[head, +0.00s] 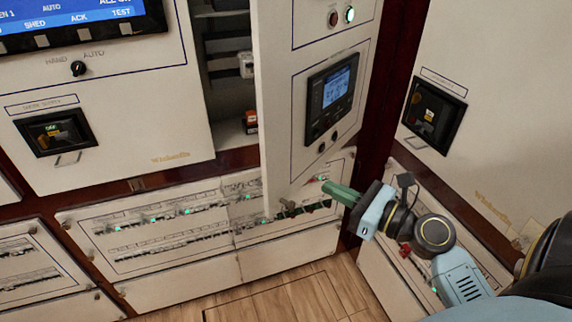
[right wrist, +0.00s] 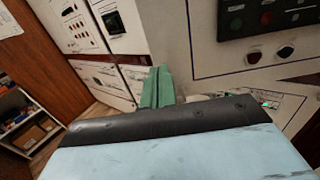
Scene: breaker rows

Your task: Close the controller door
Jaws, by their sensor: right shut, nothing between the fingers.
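The controller door (head: 285,105) is a cream panel with a small blue-lit screen (head: 330,92) and round indicators on its face. It stands ajar, with a dark gap into the cabinet on its left. My right gripper (head: 332,190) has green fingers, shut and empty, near the lower part of the door's front. I cannot tell whether they touch it. In the right wrist view the fingers (right wrist: 157,86) point ahead, with the door (right wrist: 180,35) on the right. My left gripper is not in view.
The open cabinet interior (head: 228,75) shows shelves and small parts. Rows of breakers (head: 160,230) line the low panels beneath. A cabinet with a dark square switch (head: 433,112) stands on the right. Wooden floor (head: 310,297) is clear below.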

